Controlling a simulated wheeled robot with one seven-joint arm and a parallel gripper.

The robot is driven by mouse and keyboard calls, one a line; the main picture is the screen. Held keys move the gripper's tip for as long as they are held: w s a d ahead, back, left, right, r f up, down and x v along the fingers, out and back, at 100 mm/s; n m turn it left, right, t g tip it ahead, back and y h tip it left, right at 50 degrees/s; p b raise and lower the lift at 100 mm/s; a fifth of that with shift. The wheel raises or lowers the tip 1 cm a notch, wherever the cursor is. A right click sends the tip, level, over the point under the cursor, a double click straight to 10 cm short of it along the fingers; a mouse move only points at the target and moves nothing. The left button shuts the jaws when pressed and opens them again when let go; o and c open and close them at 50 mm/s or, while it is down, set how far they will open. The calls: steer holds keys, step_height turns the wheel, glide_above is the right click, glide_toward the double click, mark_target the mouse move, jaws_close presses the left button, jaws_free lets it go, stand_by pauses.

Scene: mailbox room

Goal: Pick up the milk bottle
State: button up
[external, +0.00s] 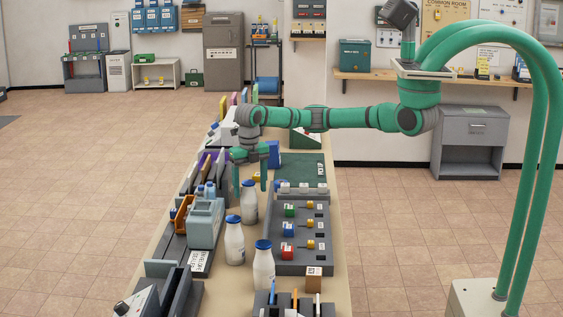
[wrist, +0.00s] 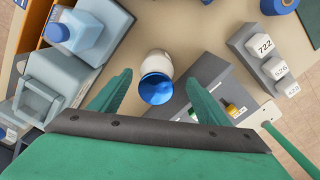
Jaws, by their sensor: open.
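Three white milk bottles with blue caps stand upright on the long counter in the external view: a far one (external: 249,204), a middle one (external: 234,245) and a near one (external: 263,272). My gripper (external: 250,183) points down over the far bottle, its fingers open on either side near the cap. In the wrist view, a white milk bottle (wrist: 159,62) with its blue cap (wrist: 156,88) shows between the spread fingers of my gripper (wrist: 158,97). There is a gap on both sides, and nothing is held.
A grey tray (external: 285,262) with small coloured pieces lies on the right, with numbered blocks (wrist: 272,68) nearby. Dividers (external: 205,165) line the counter's left side. Bare counter between is narrow.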

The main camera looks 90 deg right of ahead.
mark_target(249, 204)
steer(key=shift+w+a+f, duration=0.1)
steer(key=shift+w+f, duration=0.05)
steer(key=shift+f, duration=1.65)
steer(key=shift+w+f, duration=0.1)
steer(key=shift+f, duration=1.7)
steer(key=shift+r, duration=0.1)
steer(key=c, duration=1.6)
